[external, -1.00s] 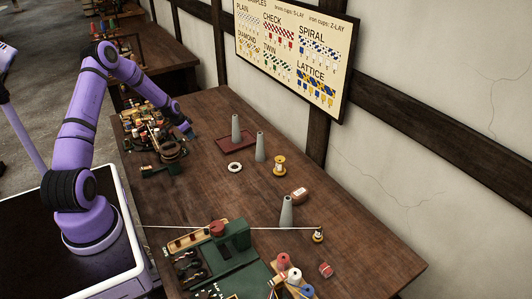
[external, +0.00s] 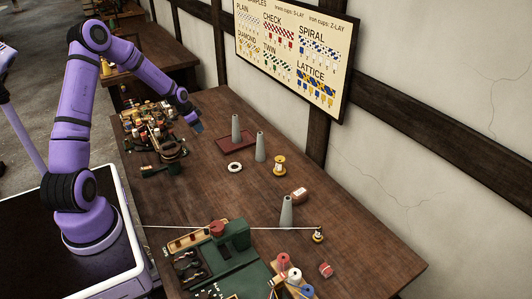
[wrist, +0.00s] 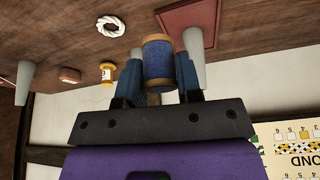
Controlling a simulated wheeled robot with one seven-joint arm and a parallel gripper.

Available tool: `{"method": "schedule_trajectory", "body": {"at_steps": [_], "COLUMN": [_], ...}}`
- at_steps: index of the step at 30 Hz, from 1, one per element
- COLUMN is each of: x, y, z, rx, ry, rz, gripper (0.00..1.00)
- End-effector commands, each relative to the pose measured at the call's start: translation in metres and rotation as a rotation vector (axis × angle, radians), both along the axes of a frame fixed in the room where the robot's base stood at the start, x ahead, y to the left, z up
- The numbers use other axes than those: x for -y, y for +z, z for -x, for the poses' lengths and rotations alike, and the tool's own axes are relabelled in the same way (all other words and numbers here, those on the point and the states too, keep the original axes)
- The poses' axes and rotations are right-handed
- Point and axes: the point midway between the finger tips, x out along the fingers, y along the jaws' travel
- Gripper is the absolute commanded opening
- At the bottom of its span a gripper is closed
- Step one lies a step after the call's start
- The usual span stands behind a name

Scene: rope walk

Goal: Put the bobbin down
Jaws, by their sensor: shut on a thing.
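The bobbin (wrist: 158,62), wound in blue with tan ends, sits between the two blue fingers of my gripper (wrist: 159,80) in the wrist view. The fingers are shut on it from both sides. In the external view my gripper (external: 196,126) hangs above the far part of the wooden table, left of the dark red tray (external: 222,143). The bobbin is too small to tell apart from the fingers there. The tray also shows beyond the bobbin in the wrist view (wrist: 180,17).
One grey cone (external: 236,129) stands on the tray and another (external: 260,147) beside it. A white ring (external: 235,167) and a yellow spool (external: 279,166) lie nearer. Clutter (external: 150,130) crowds the table's left. A green machine (external: 237,235) with a taut cord stands in front.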

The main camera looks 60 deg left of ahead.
Motion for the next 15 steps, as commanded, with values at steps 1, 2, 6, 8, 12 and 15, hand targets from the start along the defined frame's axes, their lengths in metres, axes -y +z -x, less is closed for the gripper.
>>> {"method": "schedule_trajectory", "body": {"at_steps": [1, 2, 6, 8, 12, 15], "x": [0.025, 0.039, 0.103, 0.13, 0.177, 0.202], "y": [0.001, 0.0, 0.0, 0.001, 0.001, 0.001], "z": [-0.001, -0.001, 0.006, 0.011, 0.023, 0.033], "rx": [0.0, -0.001, -0.001, -0.001, 0.001, 0.001], "ry": [-0.039, -0.061, -0.164, -0.207, -0.289, -0.336], "rz": [-0.001, 0.0, -0.001, -0.001, -0.002, -0.001], "gripper": [0.1, 0.1, 0.1, 0.1, 0.1, 0.1]}}
